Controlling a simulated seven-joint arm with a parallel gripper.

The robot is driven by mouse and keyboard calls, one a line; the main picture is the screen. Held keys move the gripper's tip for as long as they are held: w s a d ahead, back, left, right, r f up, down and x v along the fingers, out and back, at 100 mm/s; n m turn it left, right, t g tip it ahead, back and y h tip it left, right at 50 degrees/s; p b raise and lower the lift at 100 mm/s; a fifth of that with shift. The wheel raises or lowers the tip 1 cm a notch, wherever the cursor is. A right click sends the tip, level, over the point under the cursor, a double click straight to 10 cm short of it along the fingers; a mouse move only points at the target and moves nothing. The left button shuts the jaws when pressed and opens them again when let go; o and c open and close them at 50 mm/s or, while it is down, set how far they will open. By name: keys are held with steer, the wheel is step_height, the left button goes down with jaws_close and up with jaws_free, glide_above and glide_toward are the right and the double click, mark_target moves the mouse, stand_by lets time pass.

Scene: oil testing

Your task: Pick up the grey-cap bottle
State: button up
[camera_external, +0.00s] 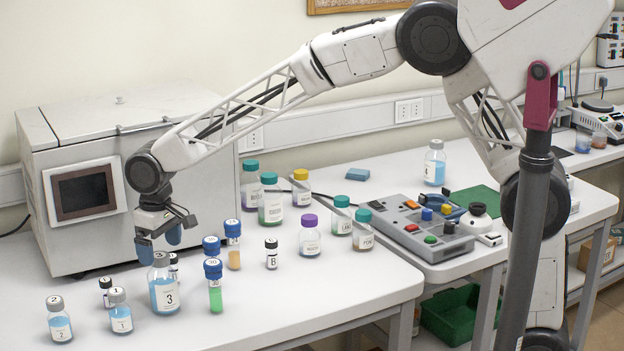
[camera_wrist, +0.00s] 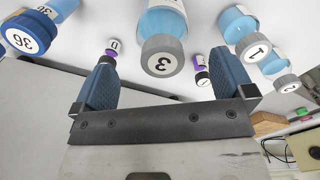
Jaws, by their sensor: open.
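The large grey-cap bottle marked 3 (camera_external: 164,290) stands upright on the front left of the white table, with blue liquid inside. My gripper (camera_external: 159,241) is open and empty just above and behind its cap, pointing down. In the wrist view, the grey cap marked 3 (camera_wrist: 162,61) shows at the top centre, framed between the two blue fingertips (camera_wrist: 163,76). Smaller grey-capped bottles marked 1 (camera_external: 120,312) and 2 (camera_external: 59,321) stand to its left. Another grey-capped bottle (camera_external: 435,164) stands far back right. I cannot tell whether the fingers touch bottle 3.
Blue-capped tubes (camera_external: 214,287) stand close to the right of bottle 3. Small black-capped vials (camera_external: 271,254) stand nearby, one partly hidden behind bottle 3. A grey machine (camera_external: 90,215) stands behind at left. A control box (camera_external: 412,228) lies at right. The table's front right is clear.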

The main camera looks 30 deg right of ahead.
mark_target(159, 255)
steer(key=shift+f, duration=0.15)
steer(key=shift+a+f, duration=0.15)
steer(key=shift+f, duration=2.3)
steer(key=shift+c, duration=0.5)
steer(key=c, duration=1.1)
steer(key=shift+c, duration=0.2)
steer(key=shift+r, duration=0.2)
steer(key=shift+r, duration=4.85)
